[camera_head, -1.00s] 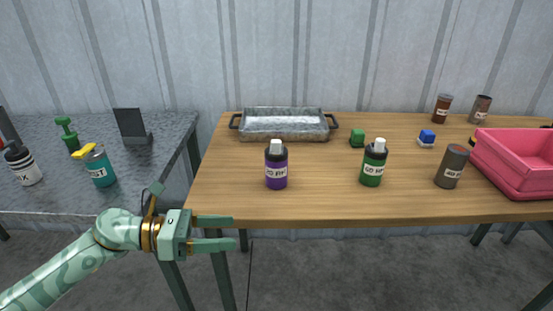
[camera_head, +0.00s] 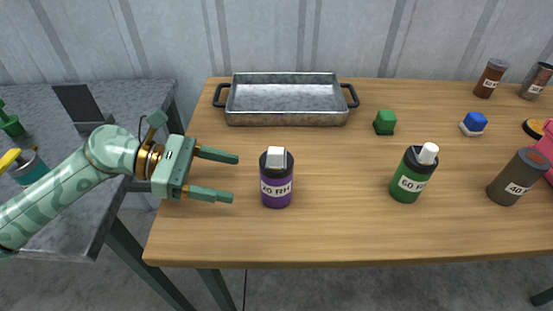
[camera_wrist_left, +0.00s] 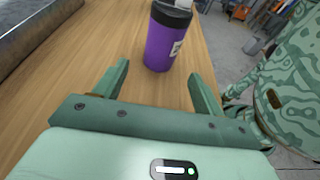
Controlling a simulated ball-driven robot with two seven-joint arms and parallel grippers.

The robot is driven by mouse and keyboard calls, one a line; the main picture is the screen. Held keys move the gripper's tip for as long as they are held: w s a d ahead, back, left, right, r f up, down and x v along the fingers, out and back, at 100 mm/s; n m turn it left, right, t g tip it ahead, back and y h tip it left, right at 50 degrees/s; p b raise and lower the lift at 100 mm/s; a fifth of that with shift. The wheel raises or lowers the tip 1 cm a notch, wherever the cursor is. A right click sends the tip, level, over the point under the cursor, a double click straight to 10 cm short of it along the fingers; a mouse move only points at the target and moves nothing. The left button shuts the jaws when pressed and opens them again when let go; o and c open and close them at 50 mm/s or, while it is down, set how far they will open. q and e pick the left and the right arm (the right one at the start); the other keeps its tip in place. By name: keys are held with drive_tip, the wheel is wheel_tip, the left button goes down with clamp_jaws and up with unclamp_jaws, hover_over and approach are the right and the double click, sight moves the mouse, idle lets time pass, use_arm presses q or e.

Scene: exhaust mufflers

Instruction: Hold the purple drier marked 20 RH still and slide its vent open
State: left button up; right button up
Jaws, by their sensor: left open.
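The purple drier (camera_head: 277,190) marked 20 RH stands upright near the front left of the wooden table. It has a black collar and a white cap-like top, which I take to be its vent part; I cannot tell whether it is open. My left gripper (camera_head: 236,177) is open and empty, just left of the drier, its two fingers pointing at it without touching. In the left wrist view the purple drier (camera_wrist_left: 161,45) stands ahead, beyond the two open fingertips (camera_wrist_left: 158,70). My right gripper does not show in the head view.
A green drier (camera_head: 409,184) marked 60 and a grey one (camera_head: 515,180) marked 40 stand to the right. A metal tray (camera_head: 286,119) lies behind. A green block (camera_head: 385,122) and a blue-and-white block (camera_head: 474,123) sit mid-table. The wood between the purple and green driers is clear.

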sight(270, 185)
use_arm(q)
drive_tip(key=p+x, duration=0.1)
drive_tip(key=x, duration=0.8)
drive_tip(key=shift+s+d, duration=0.1)
drive_tip(key=shift+d, duration=0.05)
drive_tip(key=c, duration=0.7)
